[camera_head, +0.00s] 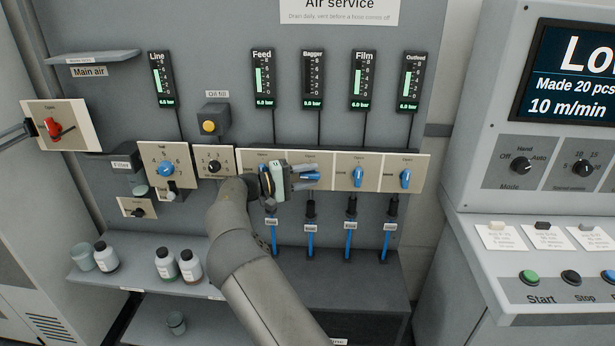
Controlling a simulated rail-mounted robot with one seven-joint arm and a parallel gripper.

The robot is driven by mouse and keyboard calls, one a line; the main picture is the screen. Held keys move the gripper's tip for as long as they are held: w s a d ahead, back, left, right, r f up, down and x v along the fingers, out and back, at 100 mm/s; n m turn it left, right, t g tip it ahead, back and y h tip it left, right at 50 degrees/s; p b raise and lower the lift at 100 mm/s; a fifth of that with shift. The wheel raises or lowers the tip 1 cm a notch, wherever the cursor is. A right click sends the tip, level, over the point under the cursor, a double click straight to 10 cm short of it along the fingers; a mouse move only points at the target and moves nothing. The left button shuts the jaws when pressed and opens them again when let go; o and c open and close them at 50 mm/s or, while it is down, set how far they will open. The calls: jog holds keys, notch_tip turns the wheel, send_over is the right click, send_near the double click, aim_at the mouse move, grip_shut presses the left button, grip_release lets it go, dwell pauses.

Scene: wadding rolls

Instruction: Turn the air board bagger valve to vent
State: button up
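The air board (400,25) carries a strip of valves. The bagger valve's blue handle (311,177) lies roughly sideways, unlike the upright film handle (358,177) and outfeed handle (405,178). My gripper (304,177) is at the bagger handle, with fingers along its upper and lower sides. I cannot tell whether they touch or clamp it. The bagger gauge (313,80) is dark with no tall green bar. The feed (263,80), film (363,80) and outfeed (411,82) gauges show green bars. My gripper and wrist hide the feed valve.
Left of the strip are a red main air knob (53,128), a blue dial (165,168) and a black dial (214,166). Blue hoses (350,242) hang below. Bottles (105,257) stand on the lower shelf. A control console (470,250) stands at right.

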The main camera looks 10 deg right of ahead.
aim_at(308, 174)
jog(key=shift+r, duration=0.1)
jog(key=shift+r, duration=0.4)
notch_tip(308, 174, up, 3)
jog(key=shift+s+f+b, duration=0.1)
jog(key=shift+s+b, duration=0.05)
jog(key=shift+b, duration=0.45)
jog(key=o, duration=1)
jog(key=s+r, duration=0.2)
jog(key=r, duration=0.1)
jog(key=shift+s+r+b, duration=0.15)
jog(key=shift+s+b, duration=0.15)
jog(key=shift+c, duration=0.2)
jog(key=s+r, duration=0.1)
jog(key=s, duration=0.1)
jog(key=s+r, duration=0.2)
jog(key=shift+s+r+b, duration=0.15)
jog(key=shift+b, duration=0.2)
jog(key=c, duration=1)
jog(key=shift+o, duration=0.2)
jog(key=s+r+b, duration=0.1)
jog(key=s+r, duration=0.1)
jog(key=s, duration=0.5)
jog(key=shift+r, duration=0.35)
jog(key=shift+w, duration=0.1)
